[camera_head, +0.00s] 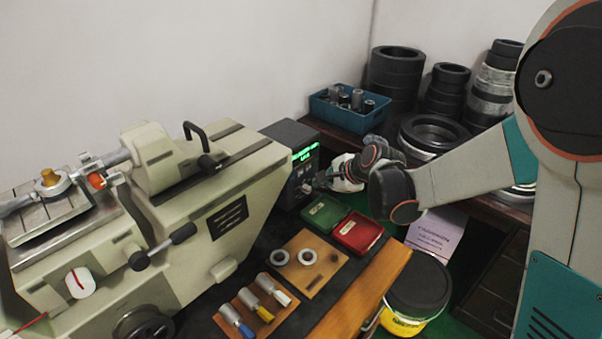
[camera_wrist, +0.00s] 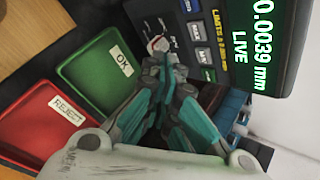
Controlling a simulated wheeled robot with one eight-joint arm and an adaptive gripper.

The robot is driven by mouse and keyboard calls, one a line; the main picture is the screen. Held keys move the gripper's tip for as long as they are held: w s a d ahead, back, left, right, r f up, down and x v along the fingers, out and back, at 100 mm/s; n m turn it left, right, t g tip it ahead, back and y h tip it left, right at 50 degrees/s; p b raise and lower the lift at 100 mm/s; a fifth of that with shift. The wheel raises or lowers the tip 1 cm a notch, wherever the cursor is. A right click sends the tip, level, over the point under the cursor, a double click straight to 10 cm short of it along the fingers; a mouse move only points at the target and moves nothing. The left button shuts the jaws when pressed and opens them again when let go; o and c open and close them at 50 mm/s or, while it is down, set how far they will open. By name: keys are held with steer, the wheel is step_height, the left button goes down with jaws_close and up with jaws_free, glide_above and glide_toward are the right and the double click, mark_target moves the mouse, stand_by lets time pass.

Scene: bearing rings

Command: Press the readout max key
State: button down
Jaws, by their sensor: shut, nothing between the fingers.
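The dark readout box (camera_head: 292,150) stands at the right end of the grey measuring machine. In the wrist view its green display (camera_wrist: 259,30) reads 0.0039 mm LIVE. Beside the display is a column of small keys (camera_wrist: 199,44) with white lettering too small for me to read surely, so I cannot tell which is max. My gripper (camera_wrist: 159,46) is shut and empty, its tips close to the readout's key panel. The fingers hide part of the panel, and I cannot tell whether they touch it. In the head view my gripper is small beside the readout's front.
A green OK tray (camera_wrist: 97,65) and a red REJECT tray (camera_wrist: 42,118) lie close by my gripper. A blue bin (camera_head: 337,113) and stacked black rings (camera_head: 394,75) stand behind. A wooden board (camera_head: 305,264) with two rings lies in front.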

steer(key=shift+w+a, duration=1)
steer(key=shift+a, duration=0.2)
steer(key=shift+a, duration=0.15)
stand_by(0.6)
steer(key=shift+w+a, duration=0.2)
steer(key=shift+w, duration=0.05)
steer(key=shift+w+a, duration=0.2)
steer(key=shift+a, duration=0.05)
stand_by(0.7)
steer(key=shift+d, duration=0.1)
steer(key=shift+s+d, duration=0.5)
stand_by(0.4)
steer(key=s+d, duration=0.1)
steer(key=d, duration=0.1)
steer(key=s+d, duration=0.2)
steer(key=shift+b, duration=0.35)
